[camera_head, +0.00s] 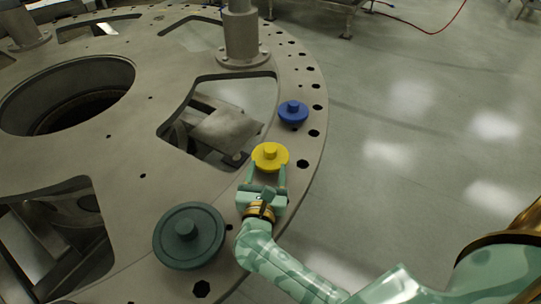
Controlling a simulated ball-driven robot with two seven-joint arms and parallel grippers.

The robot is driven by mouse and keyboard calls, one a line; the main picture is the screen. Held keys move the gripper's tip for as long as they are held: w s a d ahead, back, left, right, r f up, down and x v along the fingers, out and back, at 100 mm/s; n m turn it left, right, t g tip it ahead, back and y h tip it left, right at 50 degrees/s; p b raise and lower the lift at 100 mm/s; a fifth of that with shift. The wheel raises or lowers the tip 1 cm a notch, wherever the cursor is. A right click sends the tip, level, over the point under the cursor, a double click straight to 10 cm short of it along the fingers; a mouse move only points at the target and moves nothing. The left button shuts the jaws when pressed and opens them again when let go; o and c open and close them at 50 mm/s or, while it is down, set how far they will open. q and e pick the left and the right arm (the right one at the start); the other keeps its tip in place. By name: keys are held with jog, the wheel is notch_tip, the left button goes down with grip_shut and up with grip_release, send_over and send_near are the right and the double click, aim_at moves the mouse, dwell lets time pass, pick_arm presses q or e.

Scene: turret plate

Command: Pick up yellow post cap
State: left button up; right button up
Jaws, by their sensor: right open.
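The yellow post cap (270,157) is a round disc with a short knob on top. It sits on the grey turret plate (307,150) near its right rim. My right gripper (266,175) comes in from the lower right. It is open, with its two fingers pointing at the near side of the yellow cap. The fingertips are at or very close to the cap's near edge; I cannot tell whether they touch it. Nothing is held between the fingers. My left gripper is not in view.
A blue cap (293,112) sits beyond the yellow one. A larger dark green cap (188,236) sits at the near left. A grey post (240,35) stands at the back. The plate has large cutouts and rim holes. Open floor (420,130) lies to the right.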

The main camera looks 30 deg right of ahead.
aim_at(269, 156)
jog(key=x, duration=0.7)
jog(key=shift+r, duration=0.2)
jog(key=c, duration=1.2)
